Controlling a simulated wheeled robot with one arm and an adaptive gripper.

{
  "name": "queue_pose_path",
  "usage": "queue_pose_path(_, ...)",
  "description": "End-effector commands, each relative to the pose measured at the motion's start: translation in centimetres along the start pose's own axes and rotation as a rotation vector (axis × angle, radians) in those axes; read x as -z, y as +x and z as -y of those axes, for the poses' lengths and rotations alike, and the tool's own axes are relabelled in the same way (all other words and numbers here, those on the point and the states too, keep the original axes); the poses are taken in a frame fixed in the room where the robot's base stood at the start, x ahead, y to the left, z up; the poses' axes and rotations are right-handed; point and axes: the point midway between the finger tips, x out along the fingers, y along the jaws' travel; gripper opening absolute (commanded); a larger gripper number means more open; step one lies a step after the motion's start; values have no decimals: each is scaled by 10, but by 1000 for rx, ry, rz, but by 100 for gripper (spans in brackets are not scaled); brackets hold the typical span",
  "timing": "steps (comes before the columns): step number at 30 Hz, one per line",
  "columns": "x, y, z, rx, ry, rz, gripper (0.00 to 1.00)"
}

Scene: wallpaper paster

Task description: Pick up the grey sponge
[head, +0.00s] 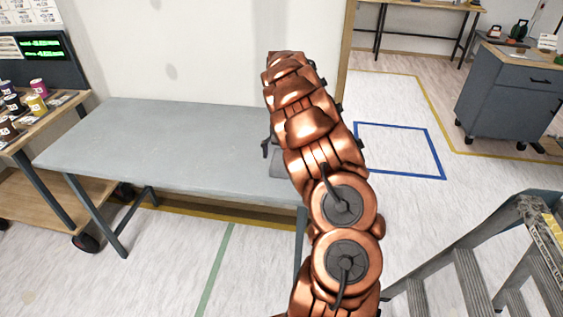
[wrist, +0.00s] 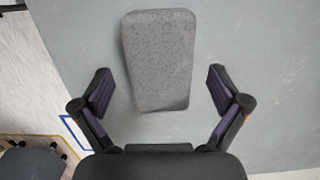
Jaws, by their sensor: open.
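The grey sponge (wrist: 160,58) lies on the grey table (wrist: 270,60) in the wrist view, a speckled block narrowing toward my gripper. My gripper (wrist: 160,92) is open, with one dark finger on each side of the sponge's near end and a gap on both sides. Nothing is between the fingers' pads but the near part of the sponge, and I see no contact. In the head view my copper arm covers the right end of the table (head: 160,145). A small grey patch beside the arm there may be the sponge, but I cannot tell.
A cart (head: 48,118) with several paint cans stands at the left. A stepladder (head: 470,275) is at the lower right and a grey cabinet (head: 508,100) at the upper right. The table's left and middle are bare. Floor inside the blue square (head: 400,150) is clear.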

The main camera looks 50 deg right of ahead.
Motion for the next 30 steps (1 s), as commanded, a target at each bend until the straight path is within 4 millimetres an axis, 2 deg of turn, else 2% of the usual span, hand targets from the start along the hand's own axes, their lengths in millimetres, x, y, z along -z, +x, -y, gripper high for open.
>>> queue_pose_path(4, -1, 12, 0, -2, -1, 2, 98)
queue_pose_path(12, -1, 14, 0, -1, 0, 2, 98)
queue_pose_path(30, -1, 14, 0, -1, -1, 2, 39)
